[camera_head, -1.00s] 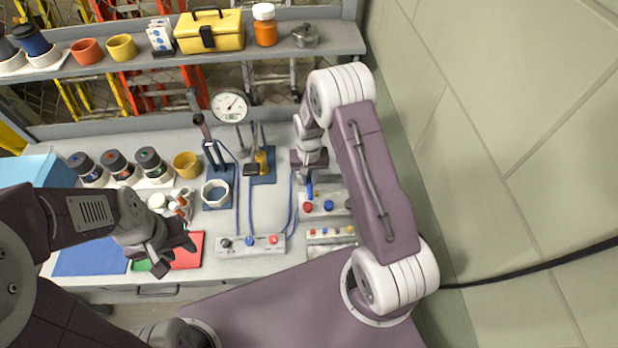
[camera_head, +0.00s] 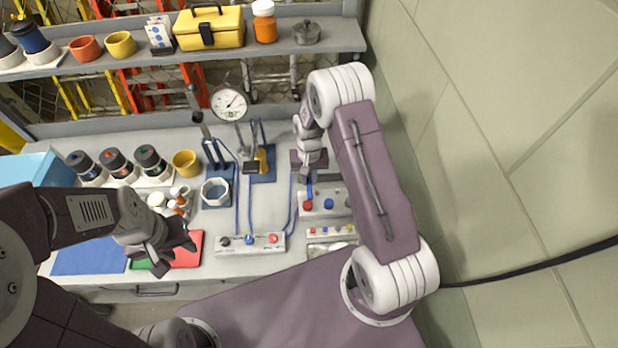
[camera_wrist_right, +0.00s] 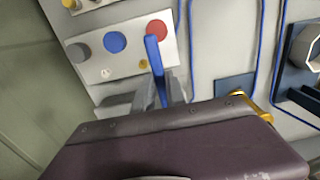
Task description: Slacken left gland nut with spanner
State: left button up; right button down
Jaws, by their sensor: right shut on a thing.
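My right gripper (camera_head: 308,178) is at the back right of the bench and is shut on a slim blue bar (camera_wrist_right: 153,54), perhaps the spanner's handle. In the right wrist view the bar sticks out from between the grey fingers (camera_wrist_right: 165,88), across the edge of a panel's red disc. The bar's other end is hidden. A pale hexagonal ring (camera_head: 216,193) lies on a blue plate left of centre; I cannot tell whether it is a gland nut. No left gland nut can be made out for sure. My left gripper (camera_head: 172,254) is open and empty above the red mat.
A button panel (camera_head: 340,204) lies just in front of my right gripper. Blue cables (camera_head: 238,205) run to a switch strip (camera_head: 250,244). Upright stands (camera_head: 217,155), a gauge (camera_head: 229,103) and several dark-lidded jars (camera_head: 118,162) stand behind. The grey wall closes the right side.

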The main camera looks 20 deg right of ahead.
jog(key=shift+f+b, duration=0.4)
jog(key=shift+f, duration=0.25)
dwell(0.8)
jog(key=shift+d, duration=0.1)
jog(key=shift+s+d+n, duration=0.15)
jog(key=shift+d+n, duration=0.4)
jog(key=shift+n, duration=0.15)
jog(key=shift+d+n, duration=0.65)
jog(key=shift+n, duration=0.05)
jog(key=shift+d+n, duration=0.65)
jog(key=shift+n, duration=0.05)
